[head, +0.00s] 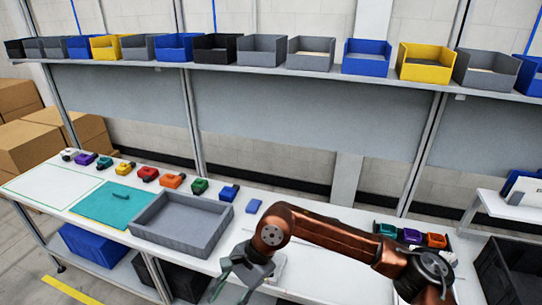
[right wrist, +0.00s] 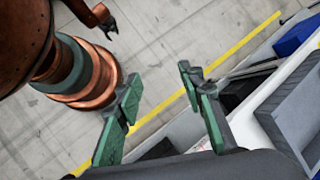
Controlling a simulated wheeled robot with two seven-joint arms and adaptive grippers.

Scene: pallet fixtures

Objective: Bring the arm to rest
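My right arm comes in from the right in the head view, and its right gripper (head: 232,279) hangs over the front edge of the white bench (head: 335,268), in front of the grey tray. In the right wrist view the green fingers of this gripper (right wrist: 158,76) stand wide apart. Only floor and a yellow line show between them, so it is empty. My left gripper (right wrist: 108,27) is small and dark at the top left of the right wrist view, over the floor and apart from the bench. Its fingers are too small to judge. It is not in the head view.
The bench holds an empty grey tray (head: 150,227), a teal mat (head: 88,203), a row of coloured parts (head: 148,174), and a dark holder with coloured parts (head: 411,236) at right. A shelf (head: 300,70) of bins runs behind. A black crate (head: 512,268) stands right.

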